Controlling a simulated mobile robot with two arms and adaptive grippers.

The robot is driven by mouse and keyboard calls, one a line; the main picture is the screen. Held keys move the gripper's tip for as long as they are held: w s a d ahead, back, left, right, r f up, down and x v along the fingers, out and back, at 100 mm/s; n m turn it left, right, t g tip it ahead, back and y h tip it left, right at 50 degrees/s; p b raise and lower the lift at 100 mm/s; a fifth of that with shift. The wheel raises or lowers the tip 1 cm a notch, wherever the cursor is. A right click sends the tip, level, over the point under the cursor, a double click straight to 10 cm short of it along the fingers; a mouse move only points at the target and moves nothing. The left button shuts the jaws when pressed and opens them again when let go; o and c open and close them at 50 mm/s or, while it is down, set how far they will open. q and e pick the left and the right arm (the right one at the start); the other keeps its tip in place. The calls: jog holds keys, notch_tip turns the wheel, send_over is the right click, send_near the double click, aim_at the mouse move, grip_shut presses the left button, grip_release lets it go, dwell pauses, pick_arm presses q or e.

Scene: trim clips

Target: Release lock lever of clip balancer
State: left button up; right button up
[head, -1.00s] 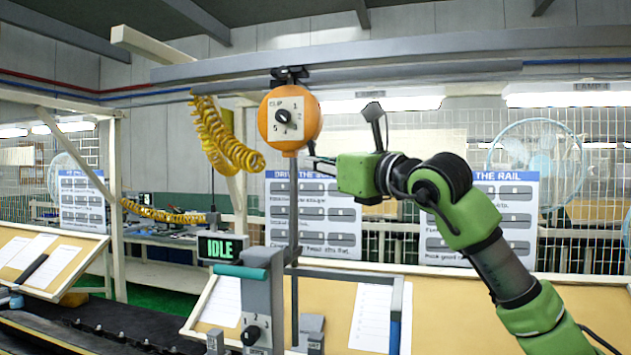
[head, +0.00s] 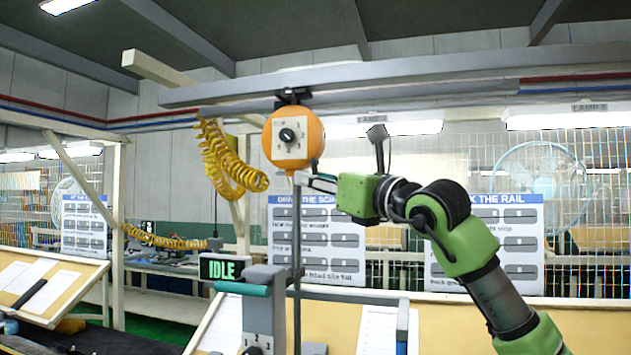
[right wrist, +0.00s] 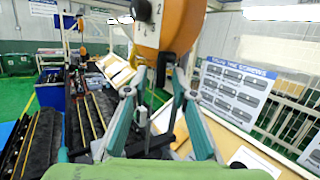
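The clip balancer (head: 312,120) is an orange round housing hung from the overhead rail, with a pale dial plate and black knob (head: 287,136) on its face. In the right wrist view its orange body (right wrist: 183,28) fills the top middle. My right gripper (head: 314,181) is just below and right of the housing. In the right wrist view its two fingers (right wrist: 158,88) stand apart under the housing. A small dark part (right wrist: 161,70) hangs between them; I cannot tell whether it is the lock lever or whether a finger touches it. My left gripper is out of view.
A yellow coiled hose (head: 222,160) hangs left of the balancer. A thin upright pole (head: 297,240) stands under the balancer. Instruction boards (head: 487,235) stand behind.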

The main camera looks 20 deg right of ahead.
jog(key=shift+f, duration=0.1)
jog(key=v, duration=1.2)
